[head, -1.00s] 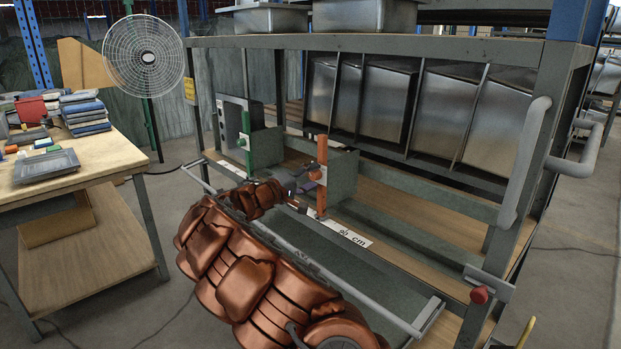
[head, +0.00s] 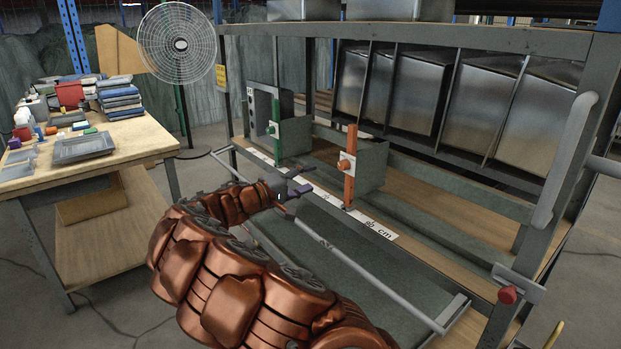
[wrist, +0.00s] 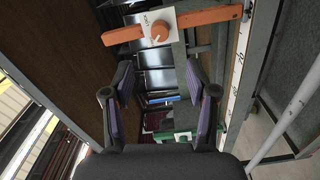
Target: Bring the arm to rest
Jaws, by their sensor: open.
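My copper-coloured arm reaches from the bottom of the head view toward the front of the metal rack (head: 400,30). My gripper (head: 297,192) is at its end, near the rack's front rail and the white measuring strip. In the wrist view my gripper (wrist: 160,98) shows two dark fingers with purple pads, spread well apart with nothing between them. The orange upright (head: 350,170) with its knob stands behind and right of my gripper in the head view. It also shows in the wrist view (wrist: 205,16), ahead of the fingers.
A green upright (head: 274,130) stands further left on the rack. A grey front bar (head: 365,268) and a red knob (head: 508,295) are at the rack's front. A wooden table (head: 140,137) with books and a tray (head: 90,147) stands left, beside a fan (head: 177,44).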

